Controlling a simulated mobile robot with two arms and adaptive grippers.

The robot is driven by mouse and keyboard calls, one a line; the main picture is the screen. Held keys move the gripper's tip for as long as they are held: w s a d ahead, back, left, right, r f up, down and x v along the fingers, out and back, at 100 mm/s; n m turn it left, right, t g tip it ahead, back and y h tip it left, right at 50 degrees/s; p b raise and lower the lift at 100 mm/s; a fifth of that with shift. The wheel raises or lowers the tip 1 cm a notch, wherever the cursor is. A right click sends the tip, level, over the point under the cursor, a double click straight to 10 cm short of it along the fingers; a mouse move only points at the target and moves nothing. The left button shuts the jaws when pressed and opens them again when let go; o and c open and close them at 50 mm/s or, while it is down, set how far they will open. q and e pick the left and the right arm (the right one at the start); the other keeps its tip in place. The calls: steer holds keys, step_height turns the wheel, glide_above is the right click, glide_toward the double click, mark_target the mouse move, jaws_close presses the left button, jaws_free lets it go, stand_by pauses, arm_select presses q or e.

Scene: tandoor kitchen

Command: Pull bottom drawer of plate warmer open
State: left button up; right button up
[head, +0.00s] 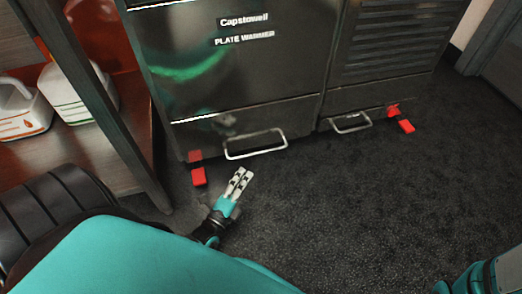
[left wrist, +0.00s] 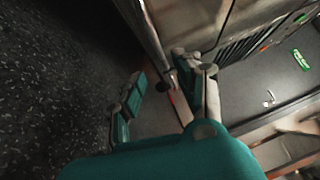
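The plate warmer (head: 240,70) is a dark metal cabinet with "Capstowell PLATE WARMER" lettering, at the top of the head view. Its bottom drawer (head: 225,127) looks flush with the body. A pale bar handle (head: 256,153) sticks out low on the drawer. My left gripper (head: 243,172) is just below this handle in the picture, apart from it. Its fingers are spread with a gap in the left wrist view (left wrist: 160,78), and I see nothing held. I cannot tell which part of the warmer lies beyond them there. My right gripper is out of view; only part of that arm shows at the lower right.
A second low handle (head: 352,128) is on the louvred section at right. Red feet (head: 198,176) (head: 406,126) stand at the warmer's base. A wooden shelf (head: 90,165) with white jugs (head: 68,95) is close at left. The dark floor (head: 350,210) ahead is clear.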

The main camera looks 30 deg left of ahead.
mark_target(260, 152)
arm_select(q)
steer(key=shift+w+a+r+b, duration=0.2)
steer(key=shift+w+b, duration=0.65)
steer(key=shift+w, duration=1)
steer(key=shift+w+a+r+b, duration=0.1)
steer(key=shift+w+r+b, duration=0.15)
steer(key=shift+w+b, duration=1.1)
steer(key=shift+w+a+r+b, duration=0.1)
steer(key=shift+w+r+b, duration=0.2)
steer(key=shift+w, duration=2.1)
steer(key=shift+f, duration=0.1)
jaws_close()
